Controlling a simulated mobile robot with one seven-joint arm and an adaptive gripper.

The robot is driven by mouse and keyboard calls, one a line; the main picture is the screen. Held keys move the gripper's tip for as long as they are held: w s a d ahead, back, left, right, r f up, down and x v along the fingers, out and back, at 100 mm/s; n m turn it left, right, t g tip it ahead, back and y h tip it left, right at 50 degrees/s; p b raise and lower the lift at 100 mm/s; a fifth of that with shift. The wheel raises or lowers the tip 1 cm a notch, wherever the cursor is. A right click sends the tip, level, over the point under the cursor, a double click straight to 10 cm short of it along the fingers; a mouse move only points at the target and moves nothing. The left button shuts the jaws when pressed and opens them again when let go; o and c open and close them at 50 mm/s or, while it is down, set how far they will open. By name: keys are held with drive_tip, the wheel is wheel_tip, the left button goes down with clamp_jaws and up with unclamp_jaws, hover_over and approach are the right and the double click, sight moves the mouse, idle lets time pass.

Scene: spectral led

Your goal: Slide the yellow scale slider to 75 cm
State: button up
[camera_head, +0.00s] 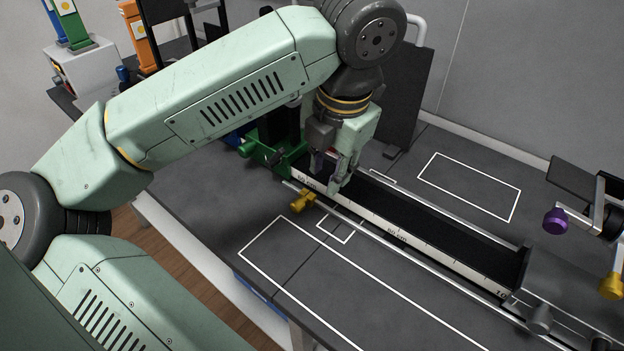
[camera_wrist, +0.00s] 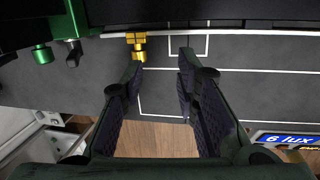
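The yellow scale slider (camera_head: 302,201) is a small knobbed piece on the thin front rail of the long black bench, near the bench's left end. It also shows in the wrist view (camera_wrist: 138,46), just beyond the left fingertip. The scale strip (camera_head: 397,236) runs along the bench's front face; its small labels are hard to read, the middle one looking like 80 cm. The slider sits beside the leftmost label. My gripper (camera_head: 326,182) is above the rail, behind and right of the slider. Its fingers (camera_wrist: 162,58) are apart with nothing between them.
A green carriage (camera_head: 275,155) with a knob stands left of the slider. A grey block (camera_head: 565,290) closes the bench's right end. A purple knob (camera_head: 555,220) is at the right. The dark tabletop (camera_head: 330,280) in front of the rail is clear.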

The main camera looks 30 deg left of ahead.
sight(296, 205)
drive_tip(key=shift+n+g+y, duration=0.4)
drive_tip(key=shift+g+y, duration=0.1)
drive_tip(key=a+f, duration=0.1)
drive_tip(key=f, duration=0.2)
drive_tip(key=a+f+p, duration=0.1)
drive_tip(key=a+f, duration=0.1)
drive_tip(key=f, duration=0.2)
drive_tip(key=s+a+f+p, duration=0.1)
drive_tip(key=a+f, duration=0.1)
drive_tip(key=f, duration=0.1)
drive_tip(key=shift+a+f, duration=0.2)
drive_tip(key=shift+a, duration=0.05)
clamp_jaws()
